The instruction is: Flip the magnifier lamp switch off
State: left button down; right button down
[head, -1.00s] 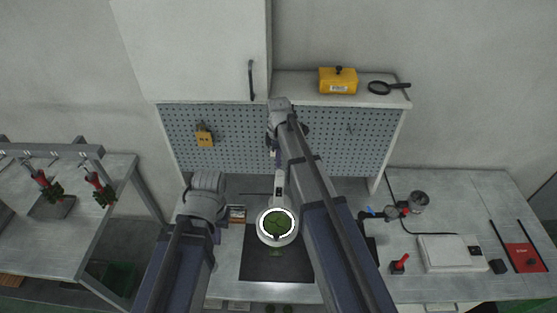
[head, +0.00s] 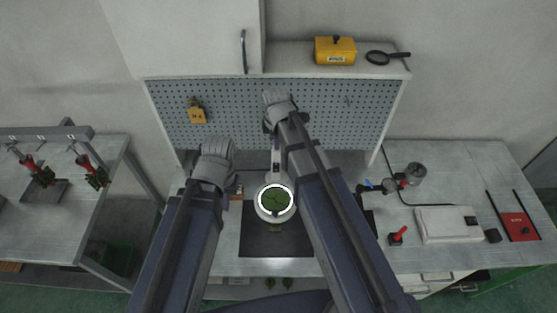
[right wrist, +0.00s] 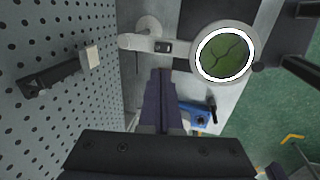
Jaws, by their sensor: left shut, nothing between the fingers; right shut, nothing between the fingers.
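The magnifier lamp (head: 275,203) stands over a dark mat (head: 262,243) on the bench, its ring glowing white around a greenish lens. In the right wrist view the lit lamp (right wrist: 225,52) is at upper right, and its pale arm carries a small dark switch (right wrist: 163,47). My right gripper (right wrist: 162,72) is shut and empty, its tips just below the switch in that picture; I cannot tell whether they touch. In the head view my right gripper (head: 279,103) is in front of the pegboard. My left gripper (head: 215,155) is shut and empty, left of the lamp.
A pegboard (head: 240,115) with a yellow padlock (head: 197,112) rises behind the bench. A shelf above holds a yellow box (head: 335,50) and a hand magnifier (head: 387,57). A white device (head: 447,224) and a red item (head: 518,226) lie at right.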

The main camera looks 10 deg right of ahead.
jog(key=b, duration=1.4)
send_near(277, 165)
jog(key=x, duration=0.6)
jog(key=shift+w+a+f, duration=0.1)
jog(key=shift+f, duration=0.3)
